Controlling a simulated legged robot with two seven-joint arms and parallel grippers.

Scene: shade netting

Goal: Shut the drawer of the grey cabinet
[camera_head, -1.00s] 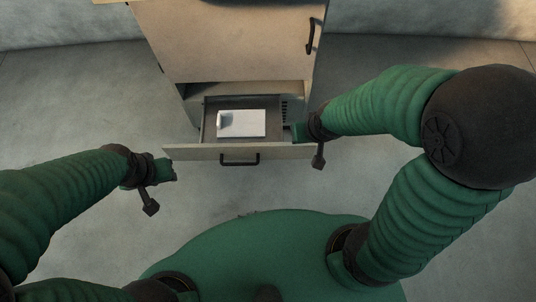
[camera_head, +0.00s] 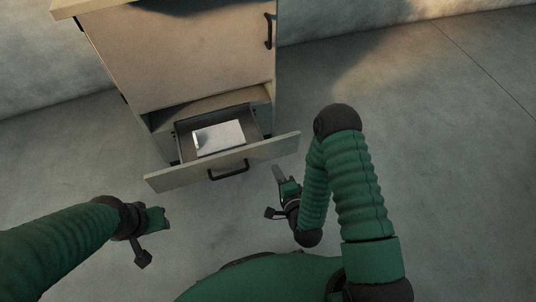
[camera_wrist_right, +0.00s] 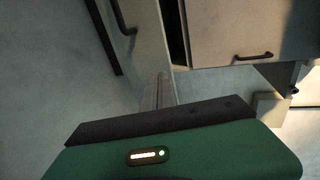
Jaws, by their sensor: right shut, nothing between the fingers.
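The grey cabinet (camera_head: 190,55) stands at the back, and its low drawer (camera_head: 181,143) is pulled out. The drawer front (camera_head: 270,150) carries a dark bar handle (camera_head: 229,170). My right gripper (camera_head: 277,172) is shut and empty, just in front of the right half of the drawer front, with a small gap seeming to lie between. In the right wrist view the shut fingers (camera_wrist_right: 160,90) point toward the drawer front (camera_wrist_right: 150,45), whose handle (camera_wrist_right: 122,18) shows at top left. My left gripper (camera_head: 165,218) hangs left of and nearer than the drawer; its finger opening is unclear.
A white box-like object (camera_head: 220,138) lies in the drawer. The cabinet's upper door (camera_head: 195,70) is shut, with a dark handle (camera_head: 268,31) that also shows in the right wrist view (camera_wrist_right: 253,57). The concrete floor (camera_head: 440,130) is clear to the right.

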